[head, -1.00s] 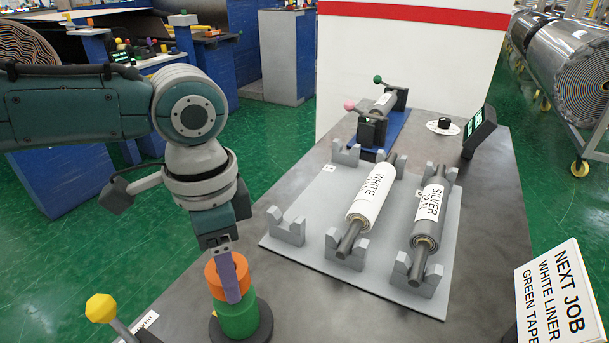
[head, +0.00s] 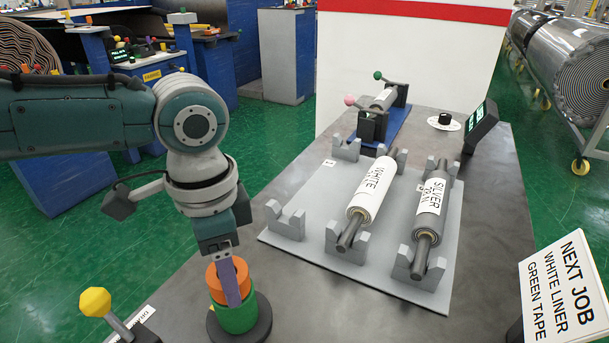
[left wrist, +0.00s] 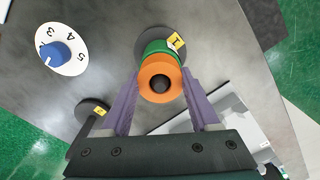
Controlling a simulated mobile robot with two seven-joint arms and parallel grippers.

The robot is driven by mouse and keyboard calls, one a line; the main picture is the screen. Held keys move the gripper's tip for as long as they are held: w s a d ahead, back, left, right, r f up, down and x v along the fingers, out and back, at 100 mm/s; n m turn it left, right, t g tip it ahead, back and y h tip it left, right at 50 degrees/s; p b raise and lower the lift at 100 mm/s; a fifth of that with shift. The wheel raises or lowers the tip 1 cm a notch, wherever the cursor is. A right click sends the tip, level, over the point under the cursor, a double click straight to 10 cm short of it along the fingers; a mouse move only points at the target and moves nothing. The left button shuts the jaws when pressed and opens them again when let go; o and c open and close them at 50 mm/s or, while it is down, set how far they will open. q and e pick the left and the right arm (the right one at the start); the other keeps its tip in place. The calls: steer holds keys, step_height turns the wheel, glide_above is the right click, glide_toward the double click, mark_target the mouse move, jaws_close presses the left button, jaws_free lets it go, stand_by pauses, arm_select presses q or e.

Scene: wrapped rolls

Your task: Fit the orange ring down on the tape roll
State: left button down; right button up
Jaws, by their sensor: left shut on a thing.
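The orange ring (head: 242,272) is between the purple fingers of my left gripper (head: 232,298), which is shut on it. The ring is at the top of the green tape roll (head: 240,320), which stands on a dark round base. In the left wrist view, the orange ring (left wrist: 148,74) lies in front of the green roll (left wrist: 156,47), with a dark post end (left wrist: 161,84) in its hole. From the head, a finger covers part of the ring and roll, so how far down the ring sits is unclear. My right gripper is not in view.
A grey rack (head: 300,262) holds a white roll (head: 370,190) and a silver roll (head: 430,205) to the right. A yellow-knobbed lever (head: 96,302) stands at the front left. A sign (head: 562,295) stands at the front right. The left wrist view shows a numbered dial (left wrist: 70,64).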

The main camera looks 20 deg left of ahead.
arm_select(q)
steer(key=shift+f, duration=0.15)
steer(key=shift+c, duration=0.2)
jaws_free()
step_height(320, 180, up, 10)
steer(key=shift+p, duration=0.45)
